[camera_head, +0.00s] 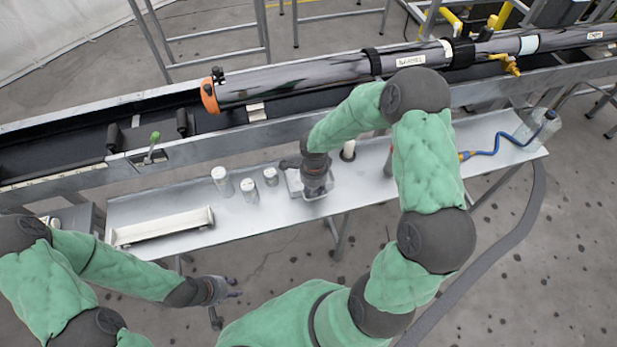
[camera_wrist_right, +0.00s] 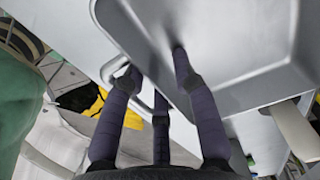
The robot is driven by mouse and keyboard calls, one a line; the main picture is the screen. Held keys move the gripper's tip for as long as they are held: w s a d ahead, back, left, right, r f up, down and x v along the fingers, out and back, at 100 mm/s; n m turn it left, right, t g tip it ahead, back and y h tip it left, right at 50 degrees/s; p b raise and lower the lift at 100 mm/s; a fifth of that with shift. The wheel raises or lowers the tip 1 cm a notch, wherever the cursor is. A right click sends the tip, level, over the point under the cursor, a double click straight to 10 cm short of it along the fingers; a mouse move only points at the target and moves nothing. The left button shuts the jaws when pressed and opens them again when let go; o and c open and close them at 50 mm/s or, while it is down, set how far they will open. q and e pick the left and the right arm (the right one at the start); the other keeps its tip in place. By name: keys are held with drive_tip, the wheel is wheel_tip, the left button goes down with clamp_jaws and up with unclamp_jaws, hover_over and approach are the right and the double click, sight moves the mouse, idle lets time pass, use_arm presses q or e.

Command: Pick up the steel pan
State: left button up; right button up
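The steel pan (camera_head: 294,184) lies on the grey table, partly hidden under my right gripper (camera_head: 316,188) in the head view. In the right wrist view the pan (camera_wrist_right: 235,75) fills the upper part, with a thin loop handle (camera_wrist_right: 146,107) on its near left edge. My right gripper (camera_wrist_right: 157,72) has its fingers spread. One finger reaches over the pan's inside and the others are by the handle and rim; contact is unclear. My left gripper (camera_head: 234,288) is small in the head view, looks open and empty, and hangs over the floor before the table.
Several white-lidded jars (camera_head: 249,190) stand left of the pan. A long white tray (camera_head: 163,227) lies at the table's left end. A blue hose (camera_head: 490,152) and clear bottle (camera_head: 541,128) are at the right end. The long dark tube (camera_head: 300,80) runs behind the table.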

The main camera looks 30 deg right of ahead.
clamp_jaws()
drive_tip(key=shift+r, duration=0.1)
